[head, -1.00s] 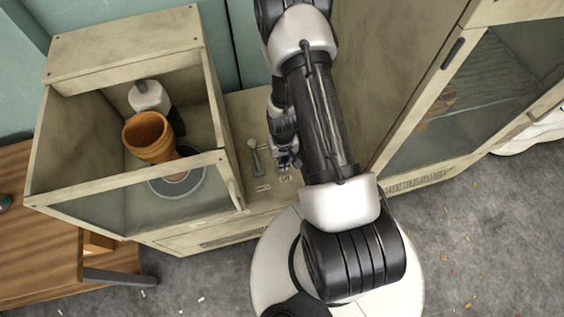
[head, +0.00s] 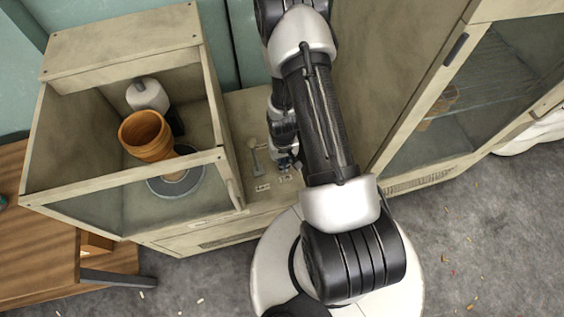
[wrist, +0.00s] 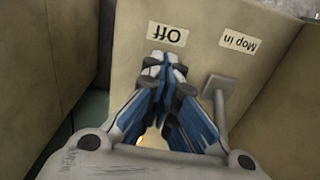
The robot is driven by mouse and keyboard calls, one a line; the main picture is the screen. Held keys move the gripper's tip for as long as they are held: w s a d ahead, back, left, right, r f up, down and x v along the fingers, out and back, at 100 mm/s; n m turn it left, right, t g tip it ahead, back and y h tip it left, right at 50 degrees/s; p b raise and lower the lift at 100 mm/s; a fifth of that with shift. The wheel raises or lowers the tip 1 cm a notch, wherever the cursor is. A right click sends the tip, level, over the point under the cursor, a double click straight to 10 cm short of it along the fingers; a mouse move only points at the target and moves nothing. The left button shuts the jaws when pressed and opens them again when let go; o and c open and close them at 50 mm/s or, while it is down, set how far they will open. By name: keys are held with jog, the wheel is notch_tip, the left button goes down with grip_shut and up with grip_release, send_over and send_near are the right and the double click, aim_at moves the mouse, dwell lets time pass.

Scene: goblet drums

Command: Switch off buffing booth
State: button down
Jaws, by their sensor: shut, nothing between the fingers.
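The buffing booth (head: 120,168) is a beige box with a clear front, at the left in the head view. An orange-brown goblet drum (head: 146,136) stands inside on a grey round plate (head: 176,184), near a white-and-black buffing unit (head: 148,94). A grey lever (head: 255,158) is on the ledge right of the booth; it shows in the wrist view (wrist: 219,86). My gripper (head: 286,164) is shut and empty, to the right of the lever. In the wrist view my fingertips (wrist: 166,62) are just below the "Off" label (wrist: 167,34), apart from the lever.
The booth's side wall bounds the ledge on the left, and a tall beige cabinet (head: 400,70) stands close on the right. A wooden table (head: 40,245) is at the lower left.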

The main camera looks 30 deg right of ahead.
jog(key=shift+f, duration=0.35)
jog(key=shift+r, duration=0.1)
notch_tip(320, 180, up, 7)
jog(key=p, duration=0.6)
jog(key=shift+p, duration=0.3)
dwell(0.4)
